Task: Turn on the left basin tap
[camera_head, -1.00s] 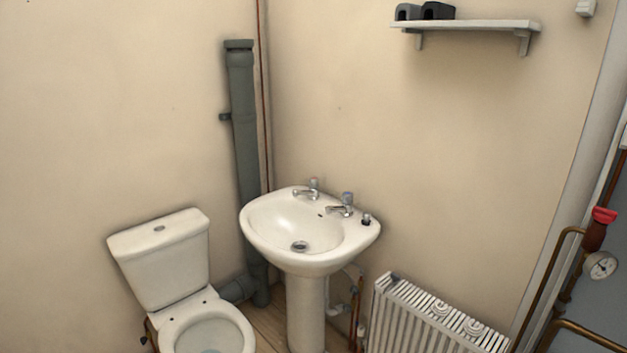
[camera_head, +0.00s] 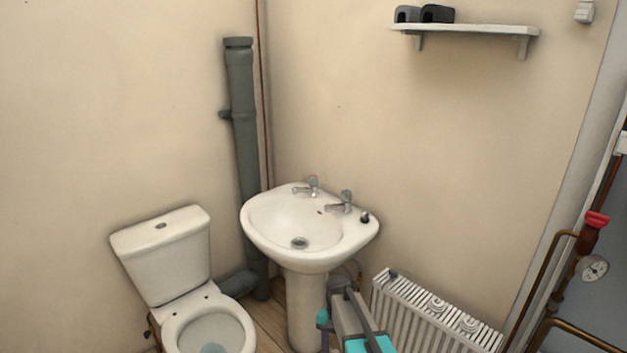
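The left basin tap (camera_head: 312,187) is a small chrome tap with a pale top, at the back left of the white basin (camera_head: 265,232). A similar right tap (camera_head: 342,202) stands beside it. No water shows at either spout. My gripper (camera_head: 345,293), grey with teal parts behind it, shows at the bottom of the view, in front of and below the basin's right side. It appears well apart from both taps. I cannot tell whether its fingers are open or shut. It hides part of the pipes under the basin.
A small dark item (camera_head: 365,217) sits on the basin's right rim. A white toilet (camera_head: 165,250) stands at the left, a radiator (camera_head: 425,315) at the lower right. A shelf (camera_head: 470,29) is high on the wall. Copper pipes with a gauge (camera_head: 592,268) run at the far right.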

